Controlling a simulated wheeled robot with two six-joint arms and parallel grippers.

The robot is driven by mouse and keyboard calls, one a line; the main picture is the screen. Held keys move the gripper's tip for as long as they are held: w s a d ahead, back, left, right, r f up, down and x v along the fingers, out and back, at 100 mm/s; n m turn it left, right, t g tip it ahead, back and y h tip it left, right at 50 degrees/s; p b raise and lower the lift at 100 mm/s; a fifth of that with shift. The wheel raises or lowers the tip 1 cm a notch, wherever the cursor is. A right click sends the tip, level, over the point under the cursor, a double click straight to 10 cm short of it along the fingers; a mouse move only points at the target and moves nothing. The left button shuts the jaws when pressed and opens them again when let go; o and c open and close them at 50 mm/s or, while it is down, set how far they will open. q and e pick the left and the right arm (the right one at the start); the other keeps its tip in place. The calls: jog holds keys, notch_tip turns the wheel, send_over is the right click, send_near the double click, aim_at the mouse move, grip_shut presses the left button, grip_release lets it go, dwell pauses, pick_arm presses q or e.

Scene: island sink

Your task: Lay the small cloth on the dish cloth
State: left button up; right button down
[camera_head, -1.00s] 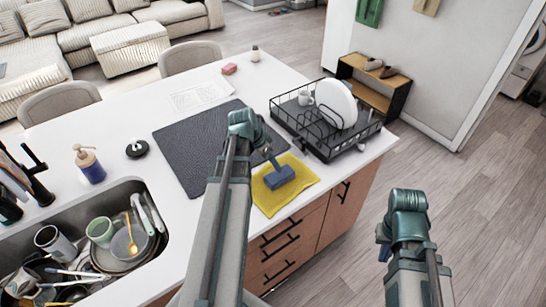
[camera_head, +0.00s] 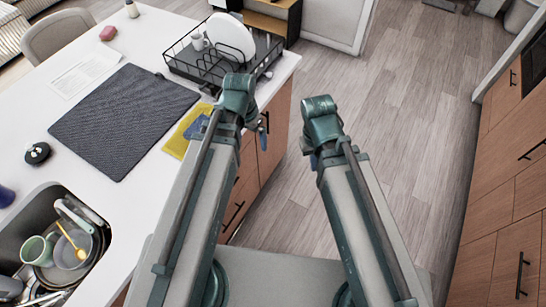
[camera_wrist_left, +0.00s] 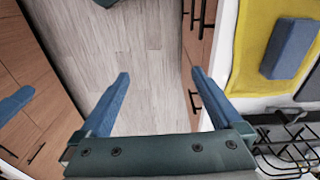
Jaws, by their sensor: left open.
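A small blue folded cloth (camera_wrist_left: 291,48) lies on the yellow dish cloth (camera_wrist_left: 248,35) at the counter's edge, in the right of the left wrist view. In the head view the blue cloth (camera_head: 196,128) and the yellow dish cloth (camera_head: 178,143) are partly hidden by my left arm. My left gripper (camera_wrist_left: 160,75) is open and empty over the floor, beside the counter and apart from both cloths. In the head view it (camera_head: 262,126) is mostly hidden behind its wrist. My right gripper (camera_head: 315,160) is over the floor, its fingers mostly hidden.
A black dish rack (camera_head: 185,62) with a plate and a mug stands behind the cloths. A dark grey mat (camera_head: 120,120) lies left of them. The sink (camera_head: 28,220) holds several dishes. Cabinets (camera_head: 505,220) stand at right. Open floor (camera_head: 400,110) lies between.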

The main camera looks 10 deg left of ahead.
pick_arm(q)
jog(key=s+d+y, duration=0.1)
jog(key=s+d, duration=0.5)
jog(key=d, duration=0.2)
jog(key=shift+s+g+y, duration=0.15)
jog(key=shift+g+y, duration=0.25)
notch_tip(320, 180, down, 5)
jog(key=b, duration=0.5)
jog(key=shift+f, duration=0.15)
jog(key=shift+r, duration=0.2)
jog(key=shift+c, duration=0.2)
